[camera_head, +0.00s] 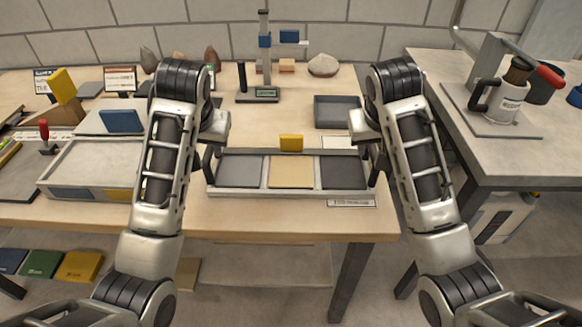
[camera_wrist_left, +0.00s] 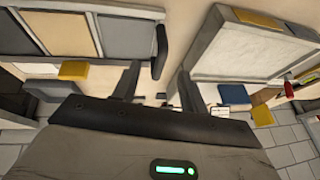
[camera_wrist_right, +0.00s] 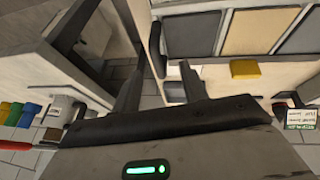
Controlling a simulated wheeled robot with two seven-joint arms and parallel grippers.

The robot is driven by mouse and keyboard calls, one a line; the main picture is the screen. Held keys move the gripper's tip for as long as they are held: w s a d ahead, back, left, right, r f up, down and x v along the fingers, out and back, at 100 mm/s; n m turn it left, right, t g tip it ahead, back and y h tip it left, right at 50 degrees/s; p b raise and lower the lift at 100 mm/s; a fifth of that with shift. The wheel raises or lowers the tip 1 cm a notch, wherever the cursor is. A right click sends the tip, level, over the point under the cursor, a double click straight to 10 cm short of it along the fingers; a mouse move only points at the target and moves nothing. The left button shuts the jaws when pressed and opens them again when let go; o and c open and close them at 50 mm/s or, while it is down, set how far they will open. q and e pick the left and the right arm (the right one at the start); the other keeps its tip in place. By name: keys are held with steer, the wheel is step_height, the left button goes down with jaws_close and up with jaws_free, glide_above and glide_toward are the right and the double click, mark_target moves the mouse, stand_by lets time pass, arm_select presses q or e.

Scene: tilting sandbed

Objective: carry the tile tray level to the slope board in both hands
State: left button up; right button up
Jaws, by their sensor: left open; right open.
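The tile tray (camera_head: 228,191) lies on the wooden table, with grey, tan and dark grey tiles side by side in a pale frame. A dark upright handle stands at each end, seen in the left wrist view (camera_wrist_left: 160,52) and the right wrist view (camera_wrist_right: 155,50). My left gripper (camera_head: 211,158) is open at the tray's left end, its fingers close to the handle. My right gripper (camera_head: 374,160) is open at the right end, likewise close. Contact cannot be told. A pale framed board (camera_head: 95,160), perhaps the slope board, lies at the left with blue and yellow patches.
A yellow block (camera_head: 291,143) sits just behind the tray. Behind it are a dark empty tray (camera_head: 337,111) and a stand with a blue slider (camera_head: 264,60). A grey side table (camera_head: 520,155) holds a mug (camera_head: 503,103) at the right. A gap separates the tray and board.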

mark_target(209, 150)
arm_select(q)
steer(key=r, duration=0.1)
steer(key=w+r, duration=0.1)
steer(key=r, duration=0.2)
steer(key=shift+w+d, duration=0.25)
arm_select(e)
steer(key=r, duration=0.1)
steer(key=w+r, duration=0.1)
steer(key=r, duration=0.2)
steer(key=shift+w+a, duration=0.15)
steer(key=shift+w, duration=0.1)
arm_select(q)
steer(key=shift+f, duration=0.1)
steer(key=x, duration=1.5)
steer(key=shift+w+a+f, duration=0.2)
steer(key=shift+a+f, duration=0.05)
steer(key=shift+f, duration=0.05)
arm_select(e)
steer(key=x, duration=1.5)
steer(key=shift+w+d+f, duration=0.15)
steer(key=shift+d+f, duration=0.2)
steer(key=shift+d, duration=0.05)
arm_select(q)
jaws_close()
arm_select(e)
jaws_close()
